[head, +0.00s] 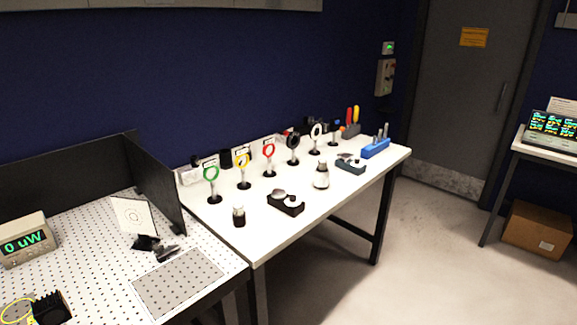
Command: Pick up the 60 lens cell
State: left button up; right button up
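Several ring-shaped lens cells stand upright on short posts in a row along the back of the white table (250,230). From left to right they are a green ring (211,173), a yellow ring (242,160), a red ring (268,151), a black ring (293,142) and a white ring (316,131). Small labels stand behind some of them, but they are too small to read, so I cannot tell which one is 60. Neither of my grippers is in view.
A perforated optical bench (100,262) with a black partition (158,180) adjoins the table on the left, bearing a power meter (25,240). A small jar (239,216), a black holder (286,204) and a white bottle (321,176) stand in front of the rings.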

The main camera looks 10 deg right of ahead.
aim_at(322, 167)
jog(key=i+l+u, duration=0.1)
jog(key=l, duration=0.25)
jog(key=i+l+u, duration=0.15)
jog(key=l, duration=0.25)
jog(key=i+l+u, duration=0.1)
jog(key=i+l, duration=0.15)
jog(key=l, duration=0.15)
jog(key=i+l+u, duration=0.1)
jog(key=l, duration=0.3)
jog(key=i+l+u, duration=0.1)
jog(key=l, duration=0.3)
jog(key=i, duration=0.1)
